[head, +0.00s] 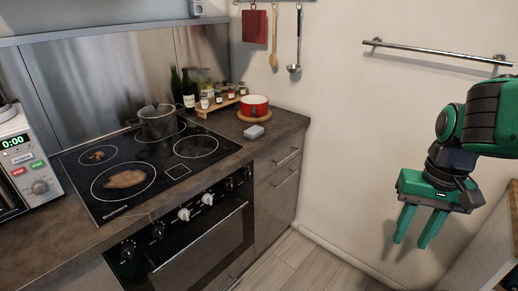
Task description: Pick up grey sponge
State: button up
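A small grey sponge (254,132) lies on the dark countertop near its front edge, to the right of the stove. It sits just in front of the red pot. My gripper (418,227) hangs at the right of the head view, green fingers pointing down and spread apart with nothing between them. It is well to the right of the sponge and apart from it.
A red pot (255,106) on a round wooden board stands behind the sponge. A spice rack (215,100), bottles and a steel pot (158,120) stand further left. The stove (140,172) has brown stains. A towel rail (435,51) is on the wall. The floor between counter and gripper is clear.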

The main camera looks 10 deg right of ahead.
aim_at(254, 133)
jog(key=z, duration=0.8)
jog(key=i, duration=1.2)
jog(key=u, duration=0.45)
jog(key=i, duration=0.55)
jog(key=u, duration=0.4)
